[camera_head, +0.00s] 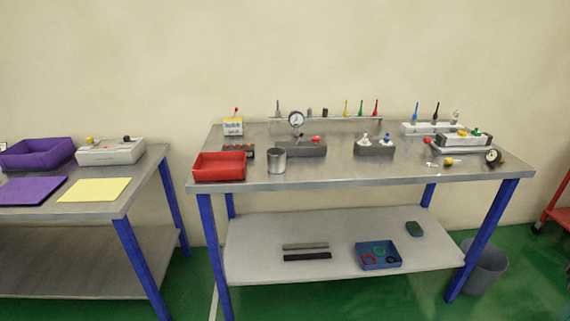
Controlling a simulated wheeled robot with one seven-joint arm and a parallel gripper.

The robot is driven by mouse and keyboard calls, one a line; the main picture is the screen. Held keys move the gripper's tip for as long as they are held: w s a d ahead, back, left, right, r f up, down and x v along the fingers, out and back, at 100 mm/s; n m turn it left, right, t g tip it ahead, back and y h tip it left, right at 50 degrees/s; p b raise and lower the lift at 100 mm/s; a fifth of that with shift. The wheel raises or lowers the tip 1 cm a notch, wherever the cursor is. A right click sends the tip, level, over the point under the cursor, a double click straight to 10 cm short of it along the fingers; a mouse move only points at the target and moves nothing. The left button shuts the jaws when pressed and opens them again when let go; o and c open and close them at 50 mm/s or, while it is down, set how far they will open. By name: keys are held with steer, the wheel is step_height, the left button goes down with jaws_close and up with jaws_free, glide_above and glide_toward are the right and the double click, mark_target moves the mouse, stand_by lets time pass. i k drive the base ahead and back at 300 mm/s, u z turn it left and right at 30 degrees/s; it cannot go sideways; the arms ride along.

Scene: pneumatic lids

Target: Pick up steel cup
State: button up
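The steel cup (276,160) is a small grey metal cylinder. It stands upright near the front edge of the right-hand metal-topped table (330,176), just right of a red tray. Its near side is fully in view and nothing covers it. I cannot make out what is inside it. My gripper does not show in the head view.
A red tray (219,167) sits left of the cup, and a grey block with a gauge (304,149) stands behind it to the right. The tabletop right of the cup is clear. Another table (100,210) stands at left; green floor lies between.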

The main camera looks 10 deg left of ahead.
mark_target(277, 160)
steer(key=z, duration=0.05)
steer(key=i, duration=1)
steer(key=u, duration=0.05)
